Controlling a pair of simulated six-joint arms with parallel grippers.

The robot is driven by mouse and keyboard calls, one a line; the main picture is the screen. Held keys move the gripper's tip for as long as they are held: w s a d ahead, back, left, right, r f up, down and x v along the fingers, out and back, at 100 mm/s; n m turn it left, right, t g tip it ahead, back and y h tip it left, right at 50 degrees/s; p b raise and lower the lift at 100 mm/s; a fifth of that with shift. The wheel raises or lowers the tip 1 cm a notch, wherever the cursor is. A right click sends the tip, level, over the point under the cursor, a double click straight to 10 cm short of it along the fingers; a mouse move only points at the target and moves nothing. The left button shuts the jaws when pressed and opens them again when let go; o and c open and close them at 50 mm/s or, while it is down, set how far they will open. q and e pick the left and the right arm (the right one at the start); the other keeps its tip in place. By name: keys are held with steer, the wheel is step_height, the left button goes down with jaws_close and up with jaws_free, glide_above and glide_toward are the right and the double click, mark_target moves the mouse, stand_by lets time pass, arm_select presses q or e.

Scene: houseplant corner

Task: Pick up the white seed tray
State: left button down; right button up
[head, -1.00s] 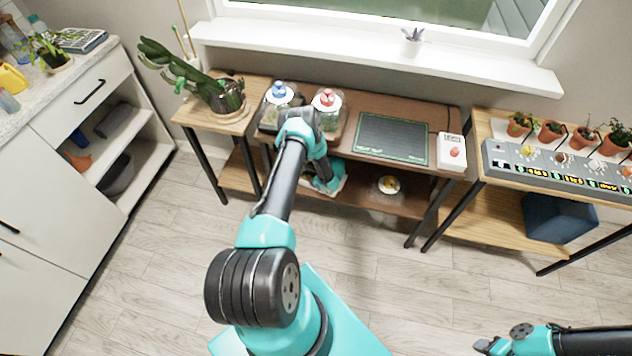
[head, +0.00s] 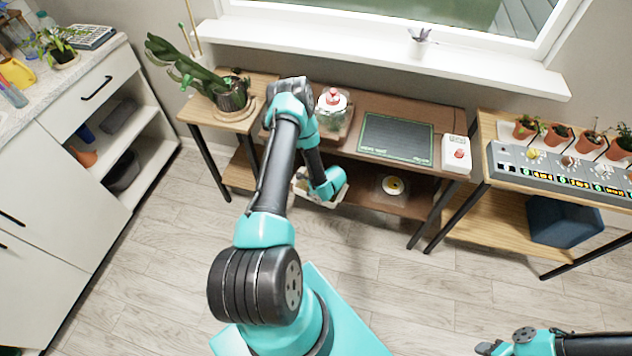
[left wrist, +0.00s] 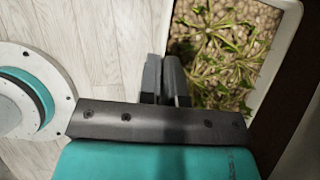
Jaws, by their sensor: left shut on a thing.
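The white seed tray (head: 303,190) is in front of the lower shelf of the middle table in the head view, partly hidden by my left arm. In the left wrist view the tray (left wrist: 286,52) shows a white rim around brown pebbly soil and spindly green seedlings. My left gripper (left wrist: 166,72) is shut on the tray's near side wall. In the head view my left gripper is hidden behind its own wrist. My right gripper (head: 486,348) is at the bottom right, far from the tray; its jaws are too small to read.
The middle table's lower shelf (head: 365,200) holds a small dish with a yellow centre (head: 393,187). Its top holds a red-knobbed jar (head: 332,105), a green mat (head: 395,135) and a white box with a red button (head: 456,153). The floor (head: 370,270) in front is clear.

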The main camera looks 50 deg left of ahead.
arm_select(q)
steer(key=s+d, duration=0.5)
steer(key=s, duration=0.2)
steer(key=shift+s+d, duration=0.15)
steer(key=shift+s, duration=0.2)
